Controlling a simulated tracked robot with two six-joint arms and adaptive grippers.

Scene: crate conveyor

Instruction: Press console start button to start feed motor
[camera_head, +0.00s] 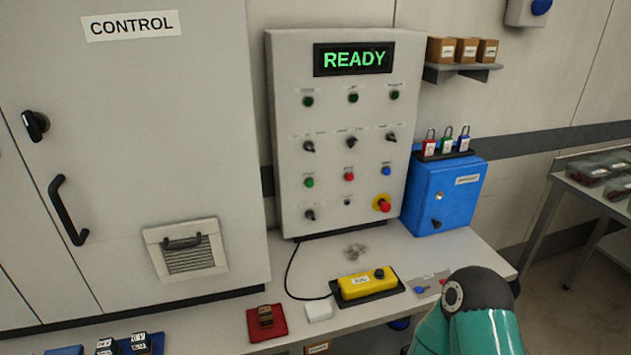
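The console (290,130) is a grey panel standing at the back of the bench, with a lit display (353,59) reading READY in green. Its lower button row has a green button (309,182), a red button (349,176) and a blue button (386,171). Dark round lamps sit in the top row and black selector knobs below them. A red emergency stop on a yellow base (383,204) is at the lower right. The button labels are too small to read. Part of a teal and black arm of mine shows at the bottom right; neither gripper is visible.
A yellow pendant box (367,284) with a cable lies on the bench (440,250) before the console. A blue cabinet (445,197) with padlocks on top stands right of it. The grey CONTROL cabinet (130,100) fills the left. A red tray (267,323) lies at the front.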

